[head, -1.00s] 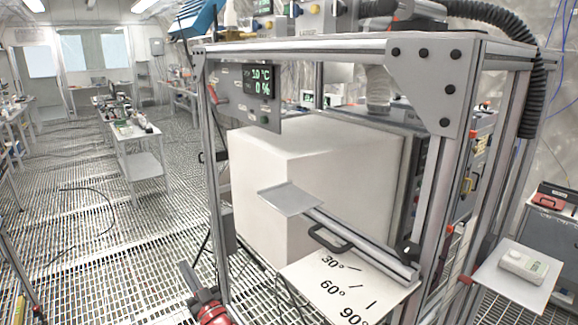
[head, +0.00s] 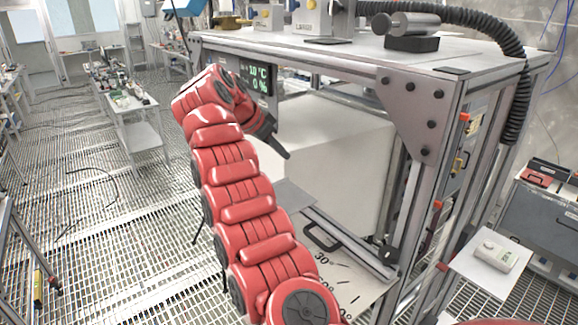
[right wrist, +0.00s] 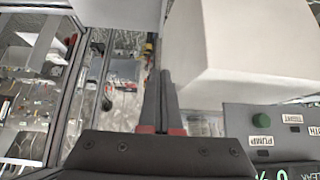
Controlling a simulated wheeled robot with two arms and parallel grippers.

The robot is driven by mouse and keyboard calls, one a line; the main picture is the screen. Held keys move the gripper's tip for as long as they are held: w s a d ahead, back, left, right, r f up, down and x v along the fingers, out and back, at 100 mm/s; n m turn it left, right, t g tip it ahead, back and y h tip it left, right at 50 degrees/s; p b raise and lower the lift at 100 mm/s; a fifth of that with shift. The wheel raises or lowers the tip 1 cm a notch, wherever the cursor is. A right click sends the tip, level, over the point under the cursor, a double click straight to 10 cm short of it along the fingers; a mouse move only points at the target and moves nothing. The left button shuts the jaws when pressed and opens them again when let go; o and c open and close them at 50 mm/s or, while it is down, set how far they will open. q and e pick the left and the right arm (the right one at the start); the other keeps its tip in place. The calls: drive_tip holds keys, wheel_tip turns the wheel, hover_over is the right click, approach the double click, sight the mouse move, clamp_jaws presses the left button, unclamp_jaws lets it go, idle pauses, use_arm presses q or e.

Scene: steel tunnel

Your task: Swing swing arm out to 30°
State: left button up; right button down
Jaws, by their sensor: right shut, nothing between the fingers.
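The swing arm (head: 350,240) is a grey bar low in the metal frame, running from its pivot at the right to a flat grey plate (head: 296,196) at its left end. A dark handle (head: 322,237) sits on its near side. The angle card (head: 345,277) below shows 30°; my right arm covers its other markings in part. The bar lies behind the 30° marking. My right gripper (head: 284,153) is shut and empty, above the plate and in front of the white box; its fingers also show together in the right wrist view (right wrist: 161,76). My left gripper is out of view.
The white box (head: 345,160) fills the frame behind the swing arm; it is close in the right wrist view (right wrist: 262,45). A display panel (head: 262,80) hangs behind my right wrist. Frame posts stand at the right, with a small shelf (head: 465,262) beyond. Open grating lies left.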

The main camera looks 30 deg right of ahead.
drive_tip(key=shift+s+r, duration=0.15)
drive_tip(key=shift+s, duration=0.25)
drive_tip(key=shift+d+f, duration=0.15)
drive_tip(key=shift+f, duration=0.2)
drive_tip(key=f+p, duration=0.2)
drive_tip(key=d+f+p, duration=0.1)
drive_tip(key=f+p, duration=0.1)
drive_tip(key=p, duration=0.1)
drive_tip(key=f+p, duration=0.2)
drive_tip(key=shift+w+d+f+p, duration=0.25)
drive_tip(key=shift+d+f+p, duration=0.05)
drive_tip(key=shift+d+f, duration=0.1)
drive_tip(key=shift+f, duration=0.1)
drive_tip(key=shift+f, duration=0.1)
